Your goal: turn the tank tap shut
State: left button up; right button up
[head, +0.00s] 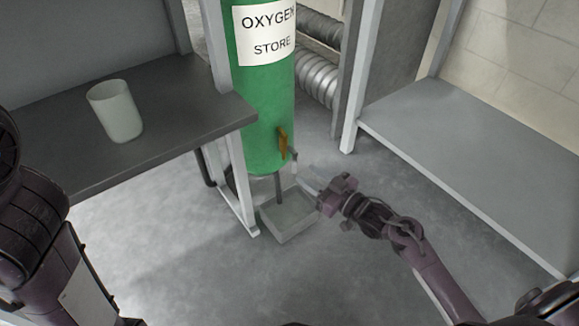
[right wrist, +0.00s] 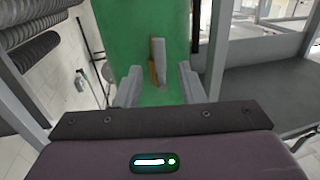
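The green tank (head: 265,110) labelled "OXYGEN STORE" stands upright in the middle of the head view. Its tap has an orange lever (head: 283,142) standing roughly upright, with a small pale spout beside it low on the tank. My right gripper (head: 308,182) is in front of and below the tap, pointing toward the tank. In the right wrist view the right gripper (right wrist: 160,78) has its fingers apart, with the lever (right wrist: 157,62) appearing between them near the tips. Contact with the lever cannot be told. My left arm shows at the left edge; its gripper is out of view.
A grey tray (head: 288,222) sits on the floor below the tap, close to my right gripper. A dark bench (head: 150,145) with a pale cup (head: 115,112) stands at left. A grey shelf (head: 470,160) stands at right. Ribbed ducts (head: 318,75) lie behind the tank.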

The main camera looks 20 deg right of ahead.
aim_at(297, 167)
jog(key=b+x, duration=0.2)
jog(key=x, duration=0.3)
jog(key=shift+f+b, duration=0.15)
jog(key=shift+b, duration=0.2)
jog(key=shift+w+a, duration=0.25)
jog(key=shift+w, duration=0.1)
jog(key=shift+c, duration=0.5)
grip_shut()
